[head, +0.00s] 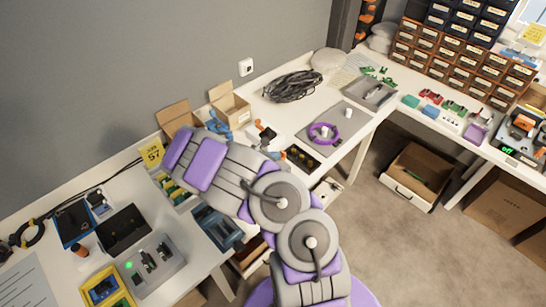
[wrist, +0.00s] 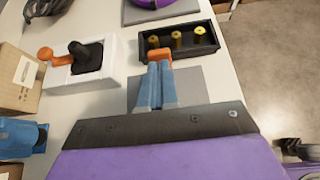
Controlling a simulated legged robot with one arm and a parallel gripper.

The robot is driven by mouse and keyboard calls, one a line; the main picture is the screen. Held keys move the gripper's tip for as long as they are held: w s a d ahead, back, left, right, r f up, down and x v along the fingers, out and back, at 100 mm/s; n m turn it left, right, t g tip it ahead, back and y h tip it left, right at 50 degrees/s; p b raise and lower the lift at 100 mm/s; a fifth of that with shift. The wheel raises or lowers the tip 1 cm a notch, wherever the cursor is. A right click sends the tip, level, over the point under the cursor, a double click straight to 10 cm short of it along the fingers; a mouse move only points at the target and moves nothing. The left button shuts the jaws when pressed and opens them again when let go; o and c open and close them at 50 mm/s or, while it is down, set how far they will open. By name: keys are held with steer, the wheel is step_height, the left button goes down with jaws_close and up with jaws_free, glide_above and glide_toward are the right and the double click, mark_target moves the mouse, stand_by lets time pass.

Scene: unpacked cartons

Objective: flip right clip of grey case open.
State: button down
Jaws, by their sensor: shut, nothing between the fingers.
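My gripper (wrist: 156,66) shows in the wrist view as two blue-grey fingers closed together, with nothing held between them. A small orange piece (wrist: 159,55) is right at the fingertips; I cannot tell whether it belongs to the fingers or lies beyond them. A flat grey surface (wrist: 191,84) lies below and beside the fingers; whether it is part of the grey case is unclear. No clip can be made out on it. In the head view my own arm covers this spot and the gripper. A grey box (head: 172,275) with dark upright parts and a green light stands at the lower left.
A black tray with yellow pegs (wrist: 210,45) is just beyond the fingers. A white block (wrist: 108,72) with a black knob and orange lever stands to their left. A cardboard box (wrist: 18,80) and blue clamp (wrist: 18,138) are farther left. Open floor (wrist: 275,75) is at right.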

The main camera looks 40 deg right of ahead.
mark_target(280, 160)
steer(key=shift+d, duration=0.5)
steer(key=shift+d+y+p, duration=0.3)
steer(key=shift+d+p, duration=0.2)
steer(key=shift+p, duration=0.15)
steer(key=shift+d+r+p, duration=0.15)
steer(key=shift+p, duration=0.3)
steer(key=r+y+p, duration=0.1)
steer(key=y+p, duration=0.1)
steer(key=p, duration=0.1)
steer(key=shift+d+p, duration=0.1)
steer(key=shift+p, duration=0.25)
steer(key=shift+d+y+p, duration=0.15)
steer(key=shift+y+p, duration=0.25)
steer(key=shift+p, duration=0.35)
steer(key=d+y+p, duration=0.1)
steer(key=p, duration=0.1)
steer(key=d+y+p, duration=0.1)
steer(key=p, duration=0.1)
steer(key=shift+w+d+f+g+y+p, duration=0.1)
steer(key=shift+f+g+y+p, duration=0.2)
steer(key=shift+p, duration=0.1)
steer(key=shift+d+p, duration=0.15)
steer(key=shift+p, duration=0.35)
